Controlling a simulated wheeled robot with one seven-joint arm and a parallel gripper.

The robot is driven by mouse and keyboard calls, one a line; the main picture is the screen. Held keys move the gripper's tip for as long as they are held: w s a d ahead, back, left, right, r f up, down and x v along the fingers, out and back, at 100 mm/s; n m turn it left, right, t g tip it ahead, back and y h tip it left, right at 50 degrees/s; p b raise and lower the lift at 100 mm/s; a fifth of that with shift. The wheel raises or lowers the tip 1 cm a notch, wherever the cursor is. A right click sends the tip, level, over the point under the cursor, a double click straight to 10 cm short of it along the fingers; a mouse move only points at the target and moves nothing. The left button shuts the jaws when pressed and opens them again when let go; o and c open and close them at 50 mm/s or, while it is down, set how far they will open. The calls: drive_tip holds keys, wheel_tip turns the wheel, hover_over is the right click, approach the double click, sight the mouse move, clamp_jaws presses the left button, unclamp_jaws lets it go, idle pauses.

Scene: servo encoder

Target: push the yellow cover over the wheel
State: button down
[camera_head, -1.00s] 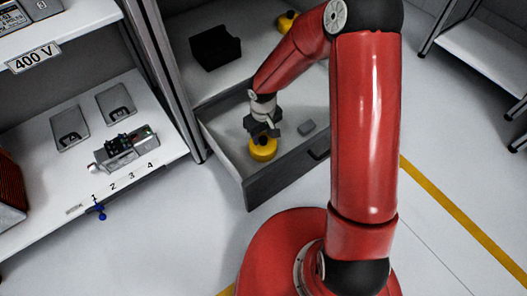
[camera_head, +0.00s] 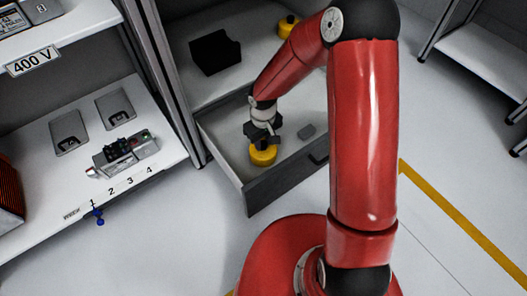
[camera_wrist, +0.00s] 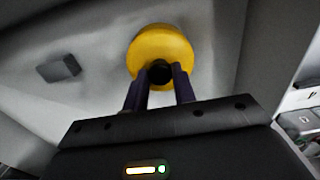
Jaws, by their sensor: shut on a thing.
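A yellow cover (camera_head: 263,155), round with a black knob, is in the open grey drawer (camera_head: 287,180). It also shows in the wrist view (camera_wrist: 165,43), where its black knob (camera_wrist: 160,72) sits between the fingertips. My gripper (camera_head: 263,140) is right above the cover, pointing down, and is shut on its knob. In the wrist view the two dark fingers (camera_wrist: 160,80) touch the knob from both sides. I cannot tell whether the cover still rests on the drawer floor. I cannot make out the wheel in these frames.
A small grey block (camera_head: 306,131) lies in the drawer beside the cover. A black box (camera_head: 215,52) and another yellow knobbed thing (camera_head: 288,25) stand on the surface behind. A grey device (camera_head: 126,154) and two flat grey plates sit on the numbered shelf at left.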

sight(263, 144)
drive_tip(key=shift+r+p, duration=2.7)
drive_tip(key=shift+r, duration=0.85)
